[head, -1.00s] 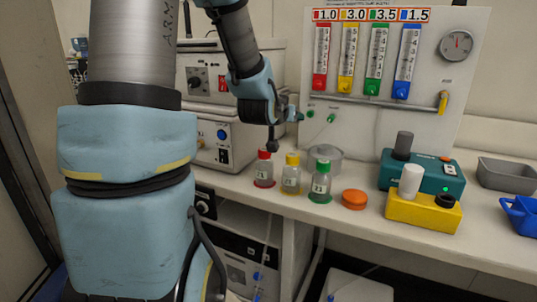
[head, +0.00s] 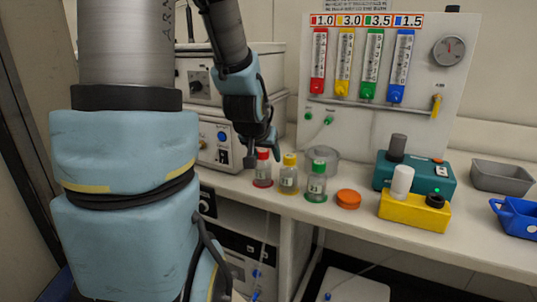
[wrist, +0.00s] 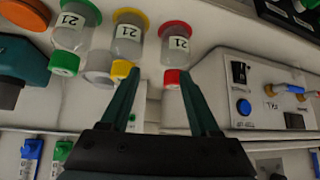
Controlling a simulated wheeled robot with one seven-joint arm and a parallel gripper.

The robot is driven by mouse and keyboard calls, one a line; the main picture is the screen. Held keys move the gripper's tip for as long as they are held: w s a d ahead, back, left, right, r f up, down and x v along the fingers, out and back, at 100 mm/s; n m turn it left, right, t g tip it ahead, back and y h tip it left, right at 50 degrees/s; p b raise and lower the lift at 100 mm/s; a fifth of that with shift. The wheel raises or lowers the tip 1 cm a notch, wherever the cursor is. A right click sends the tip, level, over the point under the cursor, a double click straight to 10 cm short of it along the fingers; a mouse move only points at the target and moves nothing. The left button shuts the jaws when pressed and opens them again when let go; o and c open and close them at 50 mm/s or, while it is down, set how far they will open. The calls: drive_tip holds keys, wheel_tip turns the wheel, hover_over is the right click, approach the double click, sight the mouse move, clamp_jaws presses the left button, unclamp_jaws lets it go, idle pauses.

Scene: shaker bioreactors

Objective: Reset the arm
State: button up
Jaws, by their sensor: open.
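My arm reaches over the bench, and my gripper (head: 261,150) hangs just behind and above the red-capped bottle (head: 263,173). The red-capped bottle (wrist: 175,48), yellow-capped bottle (wrist: 127,42) and green-capped bottle (wrist: 72,35) stand in a row beyond the fingertips. The yellow-capped bottle (head: 289,178) and green-capped bottle (head: 316,185) stand to its right in the head view. Exact clearance to the red cap cannot be told.
A panel (head: 400,133) with colored flow tubes stands at the back. An orange disc (head: 348,199), a yellow device (head: 414,211), a teal device (head: 418,179), a grey tray (head: 503,178) and a blue tray (head: 515,217) lie to the right. White instruments (head: 215,145) stand behind left.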

drive_tip(key=s+a+f+n+g+y, duration=0.1)
drive_tip(key=s+a+f+g, duration=0.1)
drive_tip(key=s, duration=0.5)
drive_tip(key=s+a+f+n+g, duration=0.1)
drive_tip(key=s+a+f+g, duration=0.1)
drive_tip(key=s+a+g, duration=0.2)
drive_tip(key=s+a, duration=0.1)
drive_tip(key=s, duration=0.1)
drive_tip(key=shift+s+a+y, duration=0.25)
drive_tip(key=shift+s+y, duration=0.15)
